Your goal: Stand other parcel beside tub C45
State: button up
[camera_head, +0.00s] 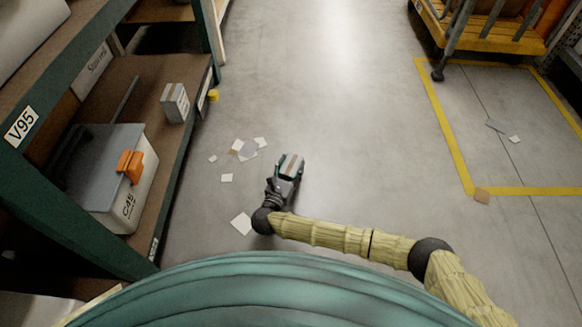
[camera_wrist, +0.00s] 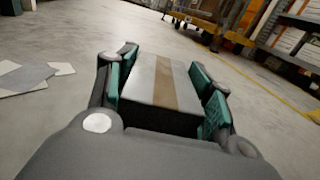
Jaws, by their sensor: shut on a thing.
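My gripper (camera_head: 287,170) is shut on a parcel (camera_head: 291,163), a pale grey box with a brown tape stripe. In the wrist view the parcel (camera_wrist: 155,85) sits between the green-padded fingers of my gripper (camera_wrist: 165,95). It is held over the aisle floor, right of the rack. Tub C45 (camera_head: 137,203), whitish with a grey lid and an orange latch, stands on the rack's shelf at left. Another small grey-white parcel (camera_head: 174,103) stands upright on the same shelf, farther back and apart from the tub.
The shelf (camera_head: 158,150) has bare brown board between the tub and the standing parcel. A green rack post and upper shelf marked V95 (camera_head: 22,125) overhang at left. Loose papers (camera_head: 243,150) lie on the floor. A yellow cart (camera_head: 478,30) stands at upper right.

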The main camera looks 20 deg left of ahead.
jog(key=shift+f, duration=0.15)
jog(key=o, duration=1.2)
